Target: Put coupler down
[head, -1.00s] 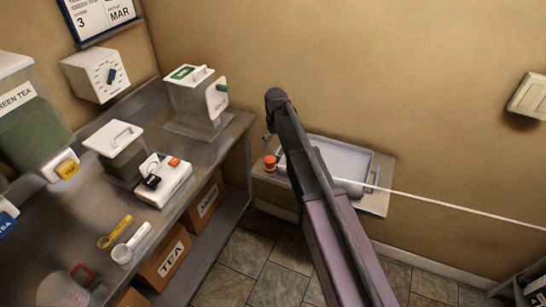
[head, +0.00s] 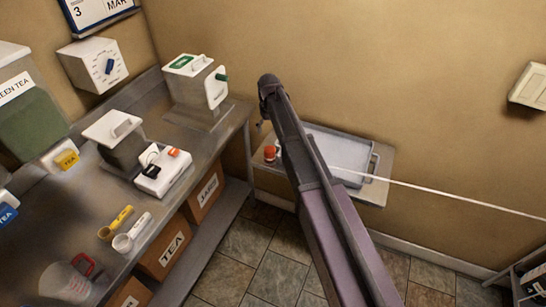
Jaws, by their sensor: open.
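I cannot pick out a coupler for certain in the head view. A small orange-red piece (head: 270,153) stands at the left end of the low shelf (head: 376,193), beside a grey tray (head: 345,152). My purple and dark arm crosses in front of this shelf and covers part of the tray. The arm's far end bends away at the top, above the shelf's left side. My gripper is hidden behind the arm, so its fingers and anything near them do not show.
The metal bench at left holds a green-marked dispenser (head: 193,80), a white scale-like device (head: 164,172), a yellow scoop (head: 117,222), a white scoop (head: 133,232) and a clear jug (head: 66,283). Cardboard boxes (head: 170,249) sit beneath. A white line crosses the right side. Floor between is clear.

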